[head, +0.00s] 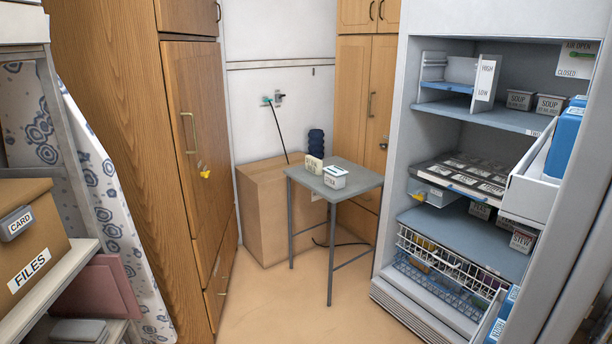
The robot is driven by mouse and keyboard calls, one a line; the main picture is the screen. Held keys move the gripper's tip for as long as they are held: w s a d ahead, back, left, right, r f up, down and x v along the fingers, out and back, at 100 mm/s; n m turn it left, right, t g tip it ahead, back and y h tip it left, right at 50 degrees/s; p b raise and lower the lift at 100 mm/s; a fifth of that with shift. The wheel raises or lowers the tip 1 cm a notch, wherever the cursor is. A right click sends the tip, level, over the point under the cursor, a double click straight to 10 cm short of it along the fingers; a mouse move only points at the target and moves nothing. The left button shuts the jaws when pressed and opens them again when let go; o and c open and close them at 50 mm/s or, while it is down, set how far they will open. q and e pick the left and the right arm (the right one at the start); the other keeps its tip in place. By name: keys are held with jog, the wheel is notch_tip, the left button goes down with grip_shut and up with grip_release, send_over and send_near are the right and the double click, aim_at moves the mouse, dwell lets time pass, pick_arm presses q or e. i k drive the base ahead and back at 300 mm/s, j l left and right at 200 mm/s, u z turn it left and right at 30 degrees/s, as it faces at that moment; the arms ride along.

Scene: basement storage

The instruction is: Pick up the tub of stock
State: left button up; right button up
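A white lidded tub (335,177) with a dark-lettered label stands upright on a small grey table (362,178) in the middle of the head view. The lettering is too small to read for sure, so I cannot confirm that it is the stock. A cream block or card (314,165) with small writing stands just left of and behind it. Other labelled tubs sit in the open freezer at the right; some read SOUP (519,100) and one seems to read STEW (523,239). Neither of my grippers is in view.
The open freezer (470,115) has shelves, a wire basket (445,262) and an open door on the right. A cardboard box (262,210) stands behind the table. Wooden cupboards (190,120) and a shelf with a FILES box (30,245) are left. The floor (300,310) in front is clear.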

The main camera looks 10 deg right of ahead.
aim_at(335, 177)
jog(key=i+j, duration=0.25)
jog(key=i, duration=0.2)
jog(key=i+j, duration=0.25)
jog(key=i, duration=0.2)
jog(key=i+l+z, duration=0.1)
jog(key=i+z, duration=0.4)
jog(key=i+j+z, duration=0.1)
jog(key=i+z, duration=0.2)
jog(key=z, duration=0.15)
